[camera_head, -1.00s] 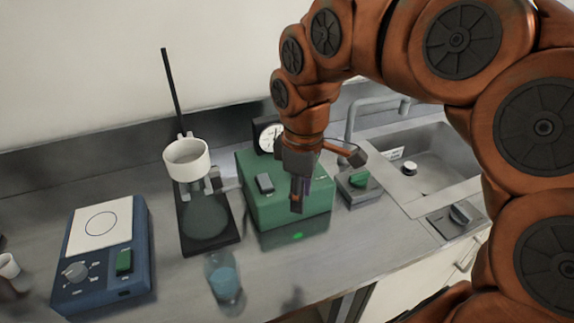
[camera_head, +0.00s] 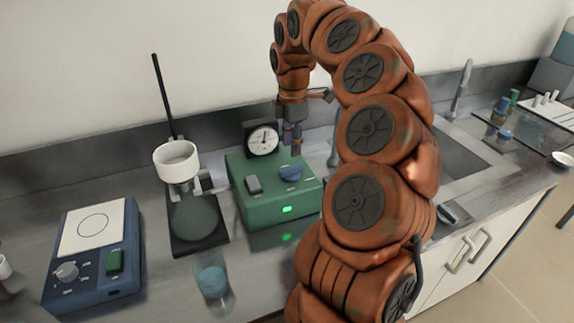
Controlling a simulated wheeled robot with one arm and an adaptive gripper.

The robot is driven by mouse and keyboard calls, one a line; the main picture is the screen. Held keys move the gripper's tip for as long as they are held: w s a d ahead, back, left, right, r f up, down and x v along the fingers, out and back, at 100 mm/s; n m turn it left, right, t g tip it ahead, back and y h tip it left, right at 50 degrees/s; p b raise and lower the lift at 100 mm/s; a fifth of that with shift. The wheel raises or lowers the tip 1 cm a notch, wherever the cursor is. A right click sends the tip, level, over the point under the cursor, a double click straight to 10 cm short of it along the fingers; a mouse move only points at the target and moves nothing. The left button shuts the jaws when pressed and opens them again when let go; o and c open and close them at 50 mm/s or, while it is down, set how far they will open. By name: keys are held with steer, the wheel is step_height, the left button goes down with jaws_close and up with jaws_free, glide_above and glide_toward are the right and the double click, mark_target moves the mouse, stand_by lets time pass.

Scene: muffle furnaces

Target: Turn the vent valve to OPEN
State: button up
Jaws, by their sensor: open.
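The green box (camera_head: 268,205) on the counter carries a round dial gauge (camera_head: 263,139), a dark switch (camera_head: 254,185), a lit green light (camera_head: 287,209) and a blue knob (camera_head: 291,173). The blue knob looks like the vent valve; no label on it is legible. My gripper (camera_head: 291,146) is open and empty, pointing down above and behind the blue knob, beside the gauge. It appears apart from the knob, though the depth between them is hard to judge.
A stand with a white funnel (camera_head: 177,160) is left of the green box. A blue hotplate (camera_head: 93,252) stands farther left. A glass of blue liquid (camera_head: 212,282) is in front. My arm covers much of the right side and part of the sink (camera_head: 457,160).

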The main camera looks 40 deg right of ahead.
mark_target(291, 168)
steer(key=shift+a+f+p, duration=0.1)
steer(key=shift+f+p, duration=0.5)
steer(key=shift+f, duration=3.05)
jaws_close()
